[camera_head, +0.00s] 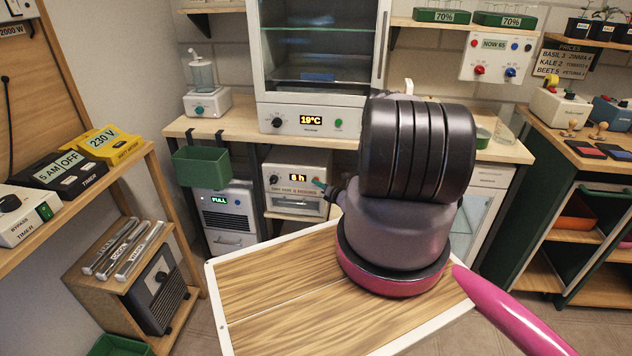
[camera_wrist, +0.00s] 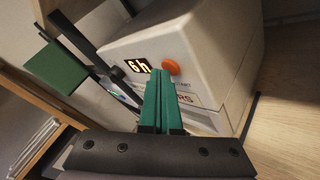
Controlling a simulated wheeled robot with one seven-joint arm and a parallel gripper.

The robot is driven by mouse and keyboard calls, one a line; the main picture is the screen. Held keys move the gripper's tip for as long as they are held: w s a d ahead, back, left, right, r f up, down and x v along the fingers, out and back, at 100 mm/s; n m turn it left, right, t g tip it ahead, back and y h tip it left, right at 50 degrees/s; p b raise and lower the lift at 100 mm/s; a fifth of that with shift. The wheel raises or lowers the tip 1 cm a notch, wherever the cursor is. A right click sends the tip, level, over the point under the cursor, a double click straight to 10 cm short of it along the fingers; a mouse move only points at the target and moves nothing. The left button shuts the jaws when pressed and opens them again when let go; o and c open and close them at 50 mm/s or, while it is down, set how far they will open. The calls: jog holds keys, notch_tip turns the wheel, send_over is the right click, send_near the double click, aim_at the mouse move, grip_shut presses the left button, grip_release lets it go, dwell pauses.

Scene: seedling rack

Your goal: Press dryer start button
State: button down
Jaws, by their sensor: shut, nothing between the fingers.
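The dryer (camera_head: 296,205) is a white box under the bench, with a dark knob and a lit "6 h" display. It also shows in the wrist view (camera_wrist: 220,60), tilted. Its round orange start button (camera_wrist: 171,68) sits beside the display, with small lettering below it. My gripper (camera_wrist: 161,72) has its green fingers shut and empty. The fingertips are right at the button's lower left edge in the wrist view; I cannot tell whether they touch it. In the head view my gripper (camera_head: 319,184) is small at the dryer's upper right, largely hidden behind my arm.
A green bin (camera_head: 201,167) hangs on the bench edge left of the dryer. Below it stands a white unit (camera_head: 228,217) reading "FULL". A glass-fronted cabinet (camera_head: 311,121) reading 19°C stands on the bench above. A shelf with timers (camera_head: 70,172) is at left.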

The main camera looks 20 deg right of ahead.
jog(key=shift+s+a, duration=0.35)
jog(key=shift+s, duration=0.2)
jog(key=s+a, duration=0.2)
jog(key=s, duration=0.2)
jog(key=shift+s+a, duration=0.1)
jog(key=shift+a, duration=0.3)
dwell(0.6)
